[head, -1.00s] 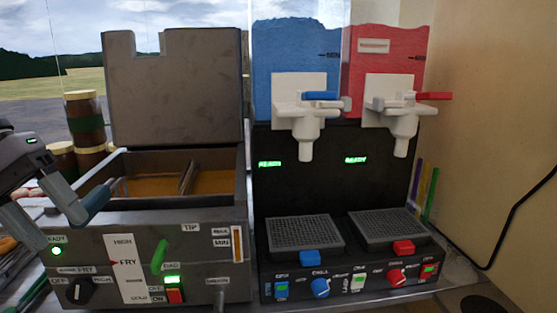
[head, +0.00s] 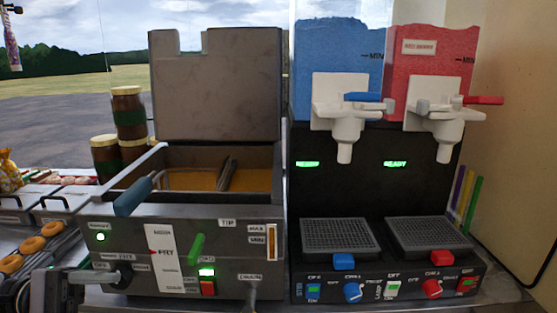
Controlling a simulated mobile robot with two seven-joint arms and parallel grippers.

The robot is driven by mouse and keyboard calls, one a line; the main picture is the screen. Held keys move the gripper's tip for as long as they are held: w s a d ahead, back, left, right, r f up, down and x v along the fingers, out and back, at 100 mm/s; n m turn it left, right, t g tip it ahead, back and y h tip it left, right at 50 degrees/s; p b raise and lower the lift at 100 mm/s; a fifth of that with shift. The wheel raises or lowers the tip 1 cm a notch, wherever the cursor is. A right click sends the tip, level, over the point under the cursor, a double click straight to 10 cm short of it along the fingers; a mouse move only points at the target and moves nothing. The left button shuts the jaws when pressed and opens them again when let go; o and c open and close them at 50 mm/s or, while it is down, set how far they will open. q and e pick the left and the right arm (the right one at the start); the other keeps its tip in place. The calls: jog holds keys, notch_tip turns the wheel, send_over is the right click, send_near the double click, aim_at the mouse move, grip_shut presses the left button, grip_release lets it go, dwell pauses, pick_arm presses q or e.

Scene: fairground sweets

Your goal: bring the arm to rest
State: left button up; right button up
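A grey and black part of my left arm, with what looks like its gripper (head: 50,285), shows at the bottom left corner, in front of the fryer's lower left front. It is cut off by the frame edge, and I cannot see whether the fingers are open or shut. No object shows in it. My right arm and gripper are not in view.
The fryer (head: 225,235) holds a basket with a blue handle (head: 133,196) jutting out over its front left. A slush machine (head: 375,180) with blue and red tanks stands right of it. Jars (head: 128,110) stand behind; doughnuts (head: 32,244) lie at left.

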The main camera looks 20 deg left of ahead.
pick_arm(q)
jog(key=w+d+f+n+t+y, duration=0.1)
jog(key=w+f+n+t+y, duration=0.25)
jog(key=n, duration=0.75)
jog(key=w+d+f+n+t+y, duration=0.1)
jog(key=w+f+n+t+y, duration=0.3)
jog(key=n, duration=0.7)
jog(key=f+n+t+y, duration=0.15)
jog(key=n+t, duration=0.35)
jog(key=n, duration=0.6)
jog(key=s+d+f+n+g+y, duration=0.1)
jog(key=s+f+n+g+y, duration=0.15)
jog(key=f+n, duration=0.45)
jog(key=s+d+f+n+g+y, duration=0.1)
jog(key=f+n+y, duration=0.2)
jog(key=f+n, duration=0.4)
jog(key=s+d+f+n+g+y, duration=0.1)
jog(key=s+d+f+n+g, duration=0.1)
jog(key=s+f+n+g, duration=0.35)
jog(key=s+d+n+t+p, duration=0.1)
jog(key=d+n+p, duration=0.2)
jog(key=d+n, duration=0.4)
jog(key=d, duration=0.3)
jog(key=shift+s+d+r, duration=0.2)
jog(key=shift+t, duration=0.25)
